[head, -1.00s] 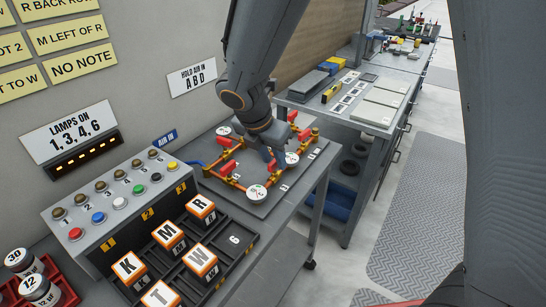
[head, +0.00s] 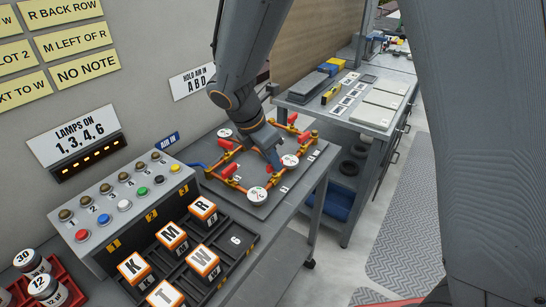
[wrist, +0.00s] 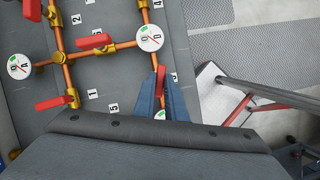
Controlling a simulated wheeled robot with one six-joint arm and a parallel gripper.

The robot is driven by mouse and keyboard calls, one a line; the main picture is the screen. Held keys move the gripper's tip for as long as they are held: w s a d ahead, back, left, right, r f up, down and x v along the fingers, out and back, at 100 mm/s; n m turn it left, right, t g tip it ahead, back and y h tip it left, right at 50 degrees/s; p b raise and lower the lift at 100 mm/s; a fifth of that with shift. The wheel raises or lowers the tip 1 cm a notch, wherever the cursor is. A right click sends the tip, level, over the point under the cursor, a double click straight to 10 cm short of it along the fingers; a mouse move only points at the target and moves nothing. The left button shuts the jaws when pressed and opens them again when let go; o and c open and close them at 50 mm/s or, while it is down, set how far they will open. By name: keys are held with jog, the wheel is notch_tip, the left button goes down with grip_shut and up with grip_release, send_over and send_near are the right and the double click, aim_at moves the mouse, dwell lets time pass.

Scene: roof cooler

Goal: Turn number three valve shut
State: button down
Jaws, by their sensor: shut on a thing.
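The pipe board (head: 240,207) carries orange pipes, brass fittings, round white gauges and red valve handles. My gripper (head: 277,168) reaches down among the pipes on its right side, by a gauge (head: 290,161). In the wrist view my gripper's blue fingers (wrist: 160,97) are closed around a red valve handle (wrist: 160,75), whose upper end shows between them. The handle points roughly up the picture, between two gauges. Other red handles are free, one at the middle (wrist: 92,41) and one at the lower left (wrist: 54,102). The fingers partly hide the gripped valve; I cannot tell its number.
A lamp and button box (head: 125,203) and a tray with lettered blocks (head: 240,258) stand left of the board. The wall lies close behind. A second bench (head: 372,118) stands to the right. A metal frame (wrist: 235,105) shows beyond the board's edge.

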jog(key=m+g+p, duration=0.1)
jog(key=m, duration=0.2)
jog(key=m+g+p, duration=0.1)
jog(key=m, duration=0.2)
jog(key=shift+w+r+m+g+h+p, duration=0.1)
jog(key=shift+w+m+g+h+p, duration=0.1)
jog(key=shift+m+g+h+p, duration=0.1)
jog(key=m, duration=0.2)
jog(key=m+g, duration=0.1)
jog(key=m, duration=0.1)
jog(key=m+g+p, duration=0.1)
jog(key=m, duration=0.1)
jog(key=shift+w+m, duration=0.25)
jog(key=shift+m, duration=0.05)
jog(key=shift+g+y, duration=0.3)
jog(key=shift+y, duration=0.1)
jog(key=c, duration=1.8)
grip_release()
jog(key=b+v, duration=0.2)
jog(key=v, duration=0.5)
jog(key=shift+r, duration=0.3)
jog(key=shift+a, duration=0.15)
